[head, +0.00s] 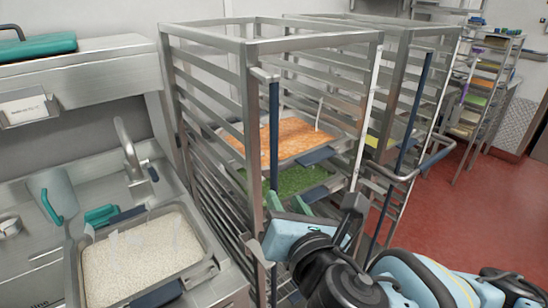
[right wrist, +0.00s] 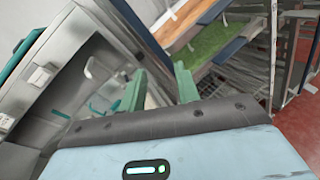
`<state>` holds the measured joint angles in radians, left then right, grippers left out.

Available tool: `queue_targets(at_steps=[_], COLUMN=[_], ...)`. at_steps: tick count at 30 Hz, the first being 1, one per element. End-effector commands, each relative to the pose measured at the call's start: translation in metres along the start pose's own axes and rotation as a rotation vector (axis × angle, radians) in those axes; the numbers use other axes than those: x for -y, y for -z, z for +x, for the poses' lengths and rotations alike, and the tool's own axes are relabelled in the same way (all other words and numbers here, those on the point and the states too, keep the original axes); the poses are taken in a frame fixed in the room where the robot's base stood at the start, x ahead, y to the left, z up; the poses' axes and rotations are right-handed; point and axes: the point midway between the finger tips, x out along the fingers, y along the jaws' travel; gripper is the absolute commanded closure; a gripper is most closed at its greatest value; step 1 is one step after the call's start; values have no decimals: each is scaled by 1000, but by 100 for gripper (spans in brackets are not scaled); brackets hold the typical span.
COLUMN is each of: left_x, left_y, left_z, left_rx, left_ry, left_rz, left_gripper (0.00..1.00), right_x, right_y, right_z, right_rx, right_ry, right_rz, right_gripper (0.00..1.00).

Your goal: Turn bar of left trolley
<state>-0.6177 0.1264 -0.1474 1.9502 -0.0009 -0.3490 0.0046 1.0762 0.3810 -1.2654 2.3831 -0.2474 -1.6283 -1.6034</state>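The left trolley (head: 250,110) is a tall steel rack in the middle of the head view. Its dark blue upright bar (head: 274,130) runs down the front post from a bracket at the top. My right gripper (head: 287,202) is at the lower part of this bar, its green fingers pointing up toward it. In the right wrist view the fingers (right wrist: 160,85) stand apart with nothing clearly held. The bar (right wrist: 142,28) slants down toward the gap between them; whether it lies inside the gap or beyond it, I cannot tell. My left gripper is out of view.
The trolley holds an orange-filled tray (head: 290,138) and a green-filled tray (head: 295,181). A second trolley (head: 405,45) with a bar and handle stands close on the right. At left are a sink counter, tap (head: 128,148) and rice tray (head: 187,288). Red floor (head: 490,225) is clear at right.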

Motion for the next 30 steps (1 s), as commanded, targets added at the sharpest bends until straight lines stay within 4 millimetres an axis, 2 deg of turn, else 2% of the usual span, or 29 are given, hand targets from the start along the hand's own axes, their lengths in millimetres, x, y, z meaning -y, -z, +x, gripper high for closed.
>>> queue_targets(at_steps=[1,3,9,19,30], left_x=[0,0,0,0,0], left_y=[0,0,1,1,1], left_z=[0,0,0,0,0], left_rx=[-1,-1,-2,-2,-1], left_ry=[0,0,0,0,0], left_rz=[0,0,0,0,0], left_gripper=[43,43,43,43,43], right_x=[-4,-8,-13,-14,-17], right_y=[-10,-20,-33,-36,-43], right_z=[1,2,2,10,61], right_rx=[39,77,139,145,145], right_ry=[-12,-20,-24,-23,-22], right_rz=[-91,-201,-378,-396,-394], right_gripper=[68,68,68,68,68])
